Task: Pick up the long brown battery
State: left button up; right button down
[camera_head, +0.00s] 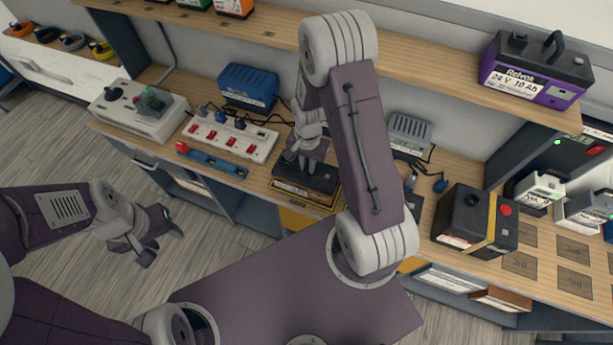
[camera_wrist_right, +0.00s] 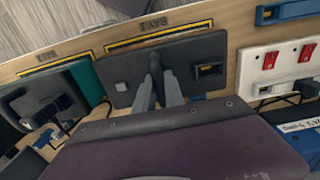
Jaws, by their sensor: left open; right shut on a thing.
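A long battery with a dark top (camera_head: 318,183) lies on the wooden bench, inside a yellow-outlined bay. In the right wrist view the battery's dark top (camera_wrist_right: 200,62) shows a central handle, a light square and a small yellow-edged socket. My right gripper (camera_head: 303,160) points down over it. In the wrist view its fingers (camera_wrist_right: 157,82) are shut on the handle. The battery looks level at the bay; I cannot tell whether it touches the bench. My left gripper (camera_head: 148,243) is open and empty over the floor, left of the bench.
A red-switched power strip (camera_head: 230,137) and blue level (camera_head: 212,160) lie left of the battery. Another dark battery with a teal side (camera_wrist_right: 45,98) sits close beside it. A black-and-yellow box (camera_head: 476,221) stands right. A shelf with a purple battery (camera_head: 535,70) overhangs the bench.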

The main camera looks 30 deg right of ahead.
jog(key=shift+w, duration=0.15)
dwell(0.7)
jog(key=shift+r, duration=0.2)
notch_tip(320, 180, up, 10)
jog(key=shift+f, duration=0.15)
